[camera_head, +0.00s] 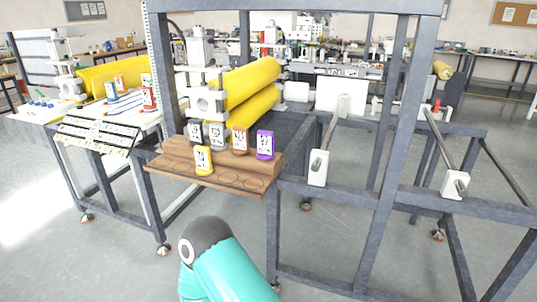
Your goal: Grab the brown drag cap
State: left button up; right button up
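The brown drag cap (240,141) stands upright on the wooden board (252,181), in the back row. It is a small brown block with a pale printed label on its front. A grey cap (217,136) is to its left and a purple cap (265,145) to its right. A yellow cap (203,160) stands in front and to the left, apart from it. A teal link of one of my arms shows at the bottom, below the board. Neither of my grippers is in view, and nothing touches the brown cap.
A dark cap (195,132) stands at the board's back left. Yellow rollers (251,76) rise behind the caps. A grey frame post (392,130) stands to the right. Similar coloured caps, including a red one (148,98), are on the white table at left. The board's front right is clear.

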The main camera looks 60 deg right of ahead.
aim_at(240, 133)
jog(key=k, duration=0.7)
jog(key=z, duration=1)
jog(key=i, duration=1)
jog(key=z, duration=0.15)
